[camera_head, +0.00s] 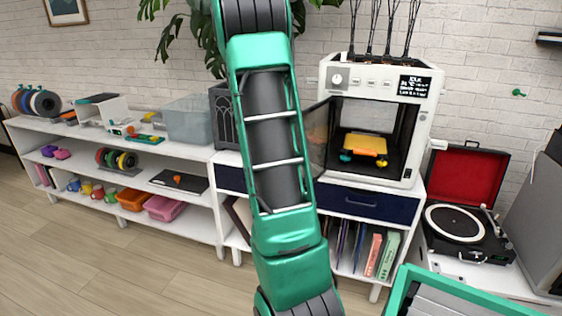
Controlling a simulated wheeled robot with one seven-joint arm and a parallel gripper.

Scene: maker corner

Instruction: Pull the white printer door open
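The white printer (412,130) stands on the white cabinet right of the middle, its lit screen at the upper right of its front. Its see-through door (317,135) stands swung out at the left side of the opening. The chamber is exposed, with a yellow-orange plate (366,144) and small coloured pieces inside. My teal and grey arm crosses the picture just left of the door and may hide part of it. My gripper is out of the picture, so I cannot see whether it touches the door.
The cabinet has dark blue drawers (365,203) below the printer. A record player (465,222) with a red-lined lid stands to the right. A long white shelf (185,200) with bins and spools runs left. The wooden floor (110,270) at lower left is clear.

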